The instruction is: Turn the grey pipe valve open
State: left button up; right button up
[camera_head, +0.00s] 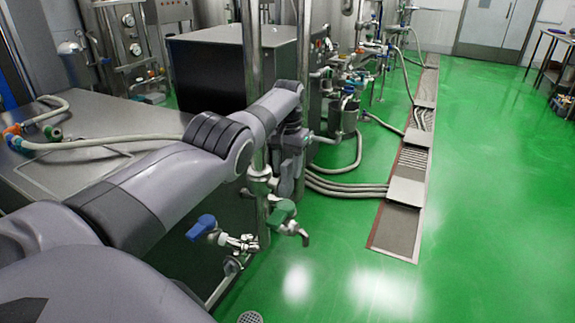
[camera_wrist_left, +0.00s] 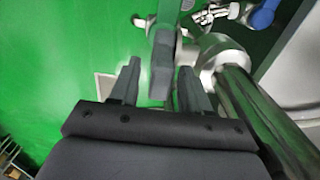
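The grey pipe valve shows in the left wrist view as a dark grey handle (camera_wrist_left: 163,62) beside a shiny metal pipe fitting. My left gripper (camera_wrist_left: 157,80) is open, with one finger on each side of the handle. A gap shows between the handle and the left finger; the right finger is close to it, and I cannot tell whether they touch. In the head view my left gripper (camera_head: 287,186) points down beside the upright steel pipe (camera_head: 251,75), and the grey handle cannot be told apart from it. My right gripper is not in view.
A blue valve handle (camera_head: 201,227) and a green valve handle (camera_head: 281,213) sit low on the pipework near the gripper. A steel table (camera_head: 110,125) with a hose is at the left. Hoses (camera_head: 345,190) run to a floor drain.

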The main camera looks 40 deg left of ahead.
pick_arm(q)
jog(key=shift+r, duration=0.1)
jog(key=shift+r, duration=0.3)
notch_tip(320, 180, up, 5)
jog(key=shift+p, duration=0.65)
jog(key=shift+r, duration=0.7)
jog(key=shift+f, duration=0.1)
